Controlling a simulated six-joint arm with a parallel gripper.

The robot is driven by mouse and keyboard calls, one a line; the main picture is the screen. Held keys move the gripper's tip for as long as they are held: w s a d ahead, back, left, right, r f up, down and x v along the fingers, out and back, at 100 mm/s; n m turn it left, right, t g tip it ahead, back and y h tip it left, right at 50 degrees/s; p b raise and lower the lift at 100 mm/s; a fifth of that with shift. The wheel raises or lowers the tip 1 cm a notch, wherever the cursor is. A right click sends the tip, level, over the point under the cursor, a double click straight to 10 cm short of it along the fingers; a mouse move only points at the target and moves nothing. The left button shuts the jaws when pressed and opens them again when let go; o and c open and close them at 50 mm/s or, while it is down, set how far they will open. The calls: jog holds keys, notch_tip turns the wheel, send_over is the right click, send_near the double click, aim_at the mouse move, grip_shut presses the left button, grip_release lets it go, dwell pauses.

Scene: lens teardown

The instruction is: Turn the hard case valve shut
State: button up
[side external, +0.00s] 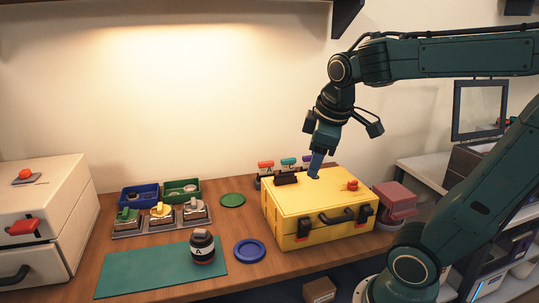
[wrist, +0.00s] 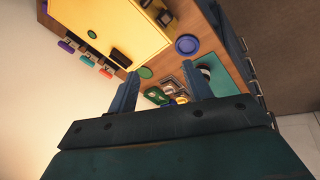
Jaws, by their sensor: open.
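The yellow hard case (side external: 300,202) stands closed on the bench, with a black handle and two latches on its front. A small red knob (side external: 352,185), which looks like the valve, sits on the lid's right part. Which way it is turned is too small to tell. My gripper (side external: 315,173) points down over the lid's middle, left of the knob. I cannot tell whether its tips touch the lid. In the wrist view my gripper (wrist: 160,76) has its fingers wide apart with nothing between them. The yellow lid (wrist: 95,25) shows at the upper left there.
A black block (side external: 286,178) is on the lid's left part. A red device (side external: 396,200) stands close right of the case. A blue disc (side external: 249,250), a dark jar (side external: 202,247) and a green mat (side external: 150,271) lie left.

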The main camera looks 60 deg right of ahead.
jog(key=w+d+n+g+h, duration=0.1)
jog(key=d+n+g, duration=0.2)
jog(key=d, duration=0.8)
jog(key=n+g, duration=0.3)
jog(key=g, duration=0.1)
send_over(353, 185)
jog(key=w+a, duration=0.4)
notch_tip(353, 185, down, 3)
jog(key=shift+w+d+f, duration=0.1)
jog(key=shift+w+d, duration=0.1)
jog(key=shift+d, duration=0.05)
jog(key=x, duration=1.3)
jog(key=shift+w+a+f, duration=0.1)
jog(key=shift+a+f, duration=0.05)
jog(key=shift+f, duration=0.4)
jog(key=c, duration=1)
